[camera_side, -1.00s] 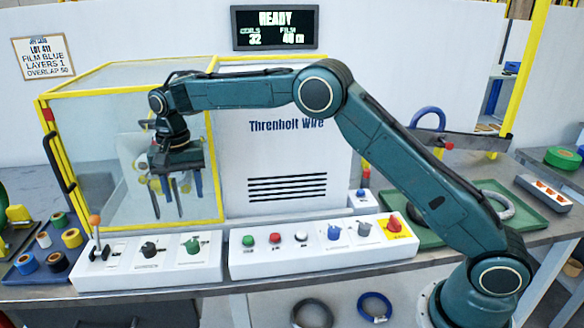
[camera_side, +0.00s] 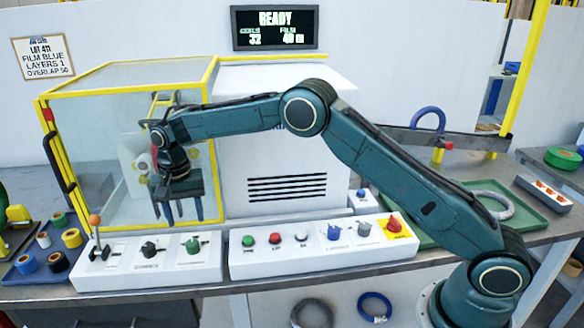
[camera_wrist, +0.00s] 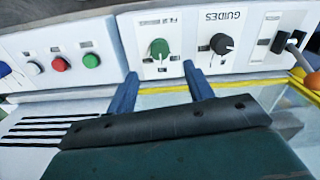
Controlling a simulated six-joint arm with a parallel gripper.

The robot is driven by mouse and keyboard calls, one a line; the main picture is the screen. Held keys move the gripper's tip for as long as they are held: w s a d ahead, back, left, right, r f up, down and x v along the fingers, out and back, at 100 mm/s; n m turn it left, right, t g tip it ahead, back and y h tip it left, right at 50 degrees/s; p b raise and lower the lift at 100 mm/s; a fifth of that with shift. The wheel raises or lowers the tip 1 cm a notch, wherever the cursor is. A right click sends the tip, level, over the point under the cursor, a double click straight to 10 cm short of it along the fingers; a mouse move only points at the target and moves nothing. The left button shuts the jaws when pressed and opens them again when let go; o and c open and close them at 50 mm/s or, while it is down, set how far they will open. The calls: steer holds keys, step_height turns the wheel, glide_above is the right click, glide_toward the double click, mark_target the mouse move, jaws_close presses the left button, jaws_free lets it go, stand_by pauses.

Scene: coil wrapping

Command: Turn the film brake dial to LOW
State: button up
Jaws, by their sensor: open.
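A green dial (camera_side: 192,246) sits at the right end of the left white control box. It also shows in the wrist view (camera_wrist: 159,48), under a label of which only the start, like "FI", can be read. Which mark its pointer faces is too small to tell. My gripper (camera_side: 184,215) is open and empty, pointing down above and behind this dial. In the wrist view its two blue fingers (camera_wrist: 161,76) reach toward the green dial, one on either side, apart from it.
A black dial (camera_wrist: 221,43) labelled GUIDES is beside the green one, with an orange-tipped lever (camera_side: 95,222) beyond it. The right control box (camera_side: 320,256) carries buttons and more dials. The yellow-framed clear enclosure (camera_side: 110,150) stands close behind my gripper.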

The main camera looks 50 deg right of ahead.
mark_target(192, 243)
step_height(192, 243, down, 8)
steer(key=shift+f, duration=0.25)
stand_by(0.4)
steer(key=c, duration=1)
